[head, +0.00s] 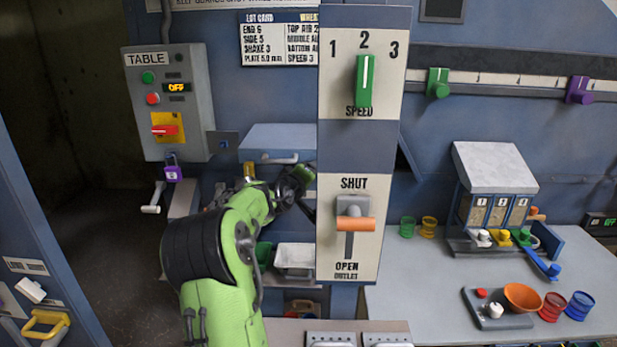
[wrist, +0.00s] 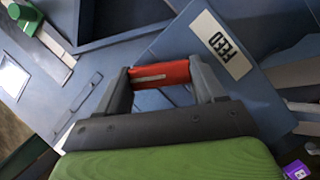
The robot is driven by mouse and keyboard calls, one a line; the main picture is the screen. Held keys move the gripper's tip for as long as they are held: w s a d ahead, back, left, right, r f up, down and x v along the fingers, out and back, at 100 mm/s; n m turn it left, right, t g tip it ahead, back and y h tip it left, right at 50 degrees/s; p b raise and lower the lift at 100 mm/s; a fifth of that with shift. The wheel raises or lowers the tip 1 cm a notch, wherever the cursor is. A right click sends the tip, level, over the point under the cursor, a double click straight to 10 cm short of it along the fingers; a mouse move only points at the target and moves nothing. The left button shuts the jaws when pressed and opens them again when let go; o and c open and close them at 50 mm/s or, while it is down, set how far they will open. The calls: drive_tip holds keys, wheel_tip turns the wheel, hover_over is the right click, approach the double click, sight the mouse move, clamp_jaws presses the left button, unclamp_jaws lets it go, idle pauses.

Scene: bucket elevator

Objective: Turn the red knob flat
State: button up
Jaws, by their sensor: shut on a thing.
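In the wrist view a red knob (wrist: 160,75) with a white stripe along it sits between the two fingers of my gripper (wrist: 165,80). My gripper is shut on it, one finger at each end. In the head view my gripper (head: 303,182) reaches behind the left edge of the SPEED and outlet panel (head: 360,145); the held knob is hidden there. Another red knob (head: 165,130), on a yellow plate of the TABLE box (head: 168,103), lies roughly level in the head view.
The SPEED and outlet panel, with a green lever (head: 365,82) and an orange-handled lever (head: 355,223), stands close to the right of my gripper. A white tray (head: 294,257) is below my gripper.

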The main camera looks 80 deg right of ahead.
drive_tip(key=shift+s+m+t+y, duration=0.1)
drive_tip(key=shift+m+t+y, duration=0.5)
drive_tip(key=shift+m, duration=0.75)
drive_tip(key=shift+s+m+t+y, duration=0.1)
drive_tip(key=shift+m+t+y, duration=0.2)
drive_tip(key=shift+m+t, duration=0.85)
drive_tip(key=shift+w+m, duration=0.1)
drive_tip(key=shift+m, duration=0.3)
drive_tip(key=o, duration=1)
drive_tip(key=shift+o, duration=0.2)
drive_tip(key=v, duration=1.2)
